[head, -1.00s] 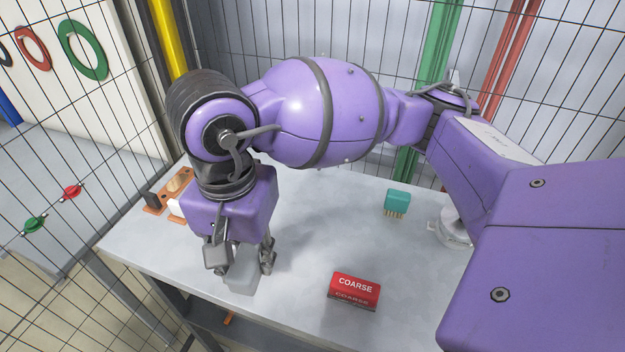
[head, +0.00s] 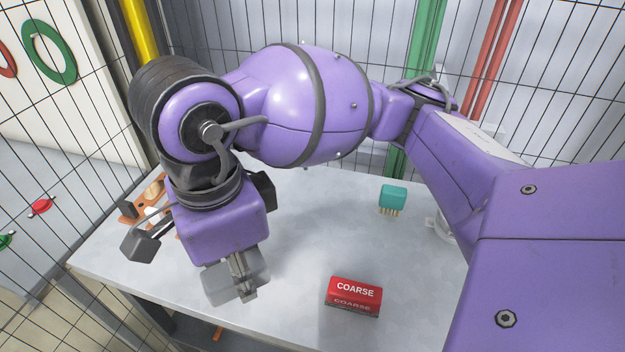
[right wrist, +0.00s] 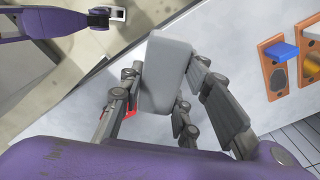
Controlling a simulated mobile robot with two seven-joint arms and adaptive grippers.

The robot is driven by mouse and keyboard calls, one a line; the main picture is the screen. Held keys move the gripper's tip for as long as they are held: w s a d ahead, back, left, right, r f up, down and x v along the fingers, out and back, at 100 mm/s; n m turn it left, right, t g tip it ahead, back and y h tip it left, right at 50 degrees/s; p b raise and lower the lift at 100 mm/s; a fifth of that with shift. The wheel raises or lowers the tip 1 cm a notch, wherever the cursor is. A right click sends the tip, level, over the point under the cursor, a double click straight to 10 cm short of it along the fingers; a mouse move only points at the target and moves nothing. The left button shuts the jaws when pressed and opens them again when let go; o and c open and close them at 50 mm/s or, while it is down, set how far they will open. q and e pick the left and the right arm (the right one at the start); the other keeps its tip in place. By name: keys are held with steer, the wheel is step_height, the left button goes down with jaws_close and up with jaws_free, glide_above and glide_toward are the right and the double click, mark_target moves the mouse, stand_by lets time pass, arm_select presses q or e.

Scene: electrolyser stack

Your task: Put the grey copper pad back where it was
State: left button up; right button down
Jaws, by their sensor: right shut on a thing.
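The grey pad (head: 218,288) hangs in my right gripper (head: 238,268), over the near left part of the table. In the right wrist view the grey pad (right wrist: 168,62) is a pale block between the fingers, tilted in the picture. My right gripper (right wrist: 160,105) is shut on it. In the head view the pad shows clear of the copper-coloured holders (head: 158,190) at the table's left, partly hidden behind my arm. My left gripper is not in view.
A red block marked COARSE (head: 354,295) lies to the right of the gripper. A teal block with brass pins (head: 392,198) stands farther back. Wire mesh fencing and a yellow post (head: 138,30) border the table. In the wrist view, a blue piece (right wrist: 283,52) sits on a copper plate.

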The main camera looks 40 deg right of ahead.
steer(key=w+d+f, duration=0.1)
steer(key=w+f, duration=0.1)
steer(key=w+d+f, duration=0.1)
steer(key=f, duration=0.1)
steer(key=w+d+f, duration=0.1)
steer(key=w+f, duration=0.1)
steer(key=shift+w+d+f, duration=0.3)
steer(key=shift+w+d, duration=0.05)
steer(key=shift+d, duration=0.05)
steer(key=shift+w+d+f, duration=0.1)
steer(key=shift+w+f, duration=0.05)
steer(key=shift+f, duration=1.5)
steer(key=shift+f, duration=0.15)
steer(key=c, duration=1.3)
jaws_free()
step_height(320, 180, up, 12)
steer(key=shift+r, duration=0.2)
